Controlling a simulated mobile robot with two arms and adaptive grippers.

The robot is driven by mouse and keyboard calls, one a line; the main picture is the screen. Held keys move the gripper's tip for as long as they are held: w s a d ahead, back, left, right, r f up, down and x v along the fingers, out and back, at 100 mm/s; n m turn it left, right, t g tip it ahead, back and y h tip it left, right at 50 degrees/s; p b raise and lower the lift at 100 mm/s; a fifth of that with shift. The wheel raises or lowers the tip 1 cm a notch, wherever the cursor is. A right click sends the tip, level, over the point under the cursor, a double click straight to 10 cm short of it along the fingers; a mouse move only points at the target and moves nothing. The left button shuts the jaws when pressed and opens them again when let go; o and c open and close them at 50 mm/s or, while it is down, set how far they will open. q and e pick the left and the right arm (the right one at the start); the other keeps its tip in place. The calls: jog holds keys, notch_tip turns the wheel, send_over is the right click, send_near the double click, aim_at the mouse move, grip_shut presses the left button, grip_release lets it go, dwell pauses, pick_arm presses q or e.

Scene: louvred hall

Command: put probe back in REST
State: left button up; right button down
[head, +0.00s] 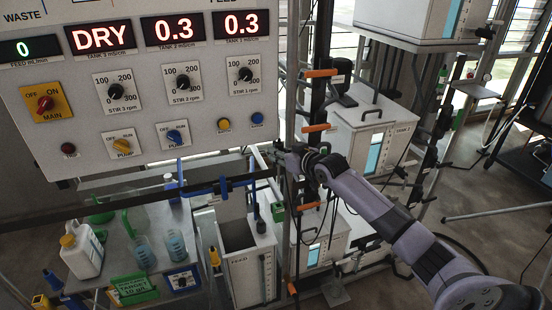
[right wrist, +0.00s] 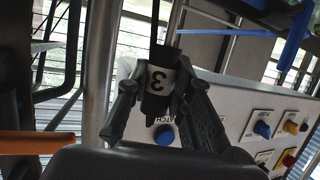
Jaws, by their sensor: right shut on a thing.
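My right gripper (head: 298,160) is beside the post to the right of the control panel. In the right wrist view, the gripper (right wrist: 165,105) is shut on a black probe (right wrist: 158,58). Its white label shows an upside-down 3, and a dark cable or stem rises from it. In the head view the probe cannot be made out clearly at the gripper. No holder marked REST can be read in either view. The left gripper is not in view.
The control panel (head: 150,90) has displays reading 0, DRY, 0.3 and 0.3. Orange clips (head: 315,128) sit on the post near my gripper. A dark rail (head: 130,203) crosses below the panel. Bottles and beakers (head: 175,245) stand lower left; white tanks (head: 372,135) stand behind.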

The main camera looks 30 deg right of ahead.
aim_at(279, 174)
notch_tip(279, 174, down, 8)
jog(key=b, duration=0.5)
jog(key=shift+b, duration=0.4)
jog(key=shift+f, duration=0.35)
jog(key=shift+r, duration=0.25)
jog(key=shift+f, duration=0.2)
